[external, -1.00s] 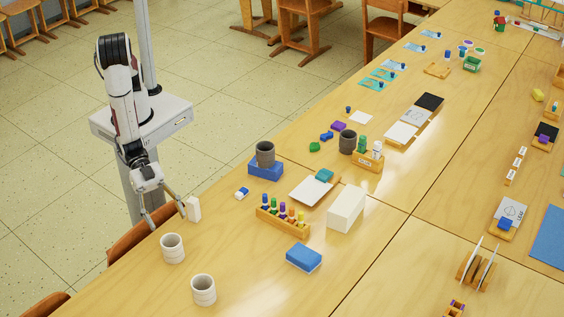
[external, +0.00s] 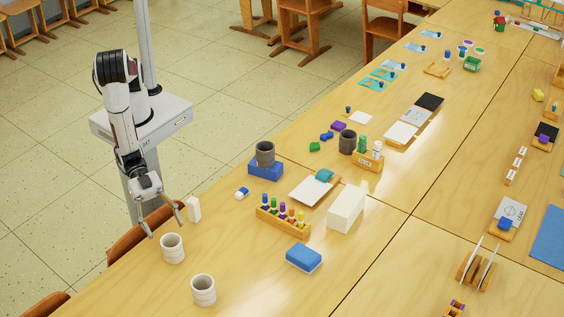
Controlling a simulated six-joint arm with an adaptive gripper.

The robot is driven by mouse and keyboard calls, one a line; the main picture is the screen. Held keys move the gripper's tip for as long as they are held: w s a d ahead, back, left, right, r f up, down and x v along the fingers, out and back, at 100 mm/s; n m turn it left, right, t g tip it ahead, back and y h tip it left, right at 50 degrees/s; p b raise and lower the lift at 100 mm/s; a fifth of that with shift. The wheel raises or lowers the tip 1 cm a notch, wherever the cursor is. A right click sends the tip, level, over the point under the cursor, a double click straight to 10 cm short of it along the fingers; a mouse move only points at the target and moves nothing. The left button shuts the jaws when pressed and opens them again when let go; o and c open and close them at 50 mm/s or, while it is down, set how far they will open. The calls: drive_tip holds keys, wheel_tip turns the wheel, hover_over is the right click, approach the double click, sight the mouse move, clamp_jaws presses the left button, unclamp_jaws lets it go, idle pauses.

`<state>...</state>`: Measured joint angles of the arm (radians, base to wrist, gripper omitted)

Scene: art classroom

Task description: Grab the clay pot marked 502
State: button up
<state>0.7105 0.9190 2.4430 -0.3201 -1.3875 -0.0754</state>
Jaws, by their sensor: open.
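My gripper (external: 165,221) is open and empty at the near left edge of the table, its fingers pointing down. A pale ribbed pot (external: 172,249) stands upright just below it in the picture; I cannot tell whether a finger touches it. A second pale pot (external: 203,290) stands nearer the camera. One dark grey pot (external: 265,154) sits on a blue block (external: 265,170). Another dark grey pot (external: 347,142) stands farther back beside a wooden holder. No number can be read on any pot, so I cannot tell which is 502.
A small white upright block (external: 193,209) stands close right of my gripper. A wooden rack of coloured bottles (external: 283,222), a blue box (external: 303,257) and a white box (external: 347,207) stand farther right. The tabletop around the two pale pots is mostly clear.

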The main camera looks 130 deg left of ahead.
sight(175, 250)
drive_tip(key=shift+w+d+f, duration=0.2)
drive_tip(key=shift+w, duration=0.25)
drive_tip(key=shift+d+r+x, duration=0.1)
drive_tip(key=shift+r+x, duration=0.05)
drive_tip(key=shift+x, duration=0.7)
drive_tip(key=shift+d+r+x, duration=0.1)
drive_tip(key=shift+r+x, duration=0.1)
drive_tip(key=shift+x, duration=1.65)
drive_tip(key=c, duration=1.3)
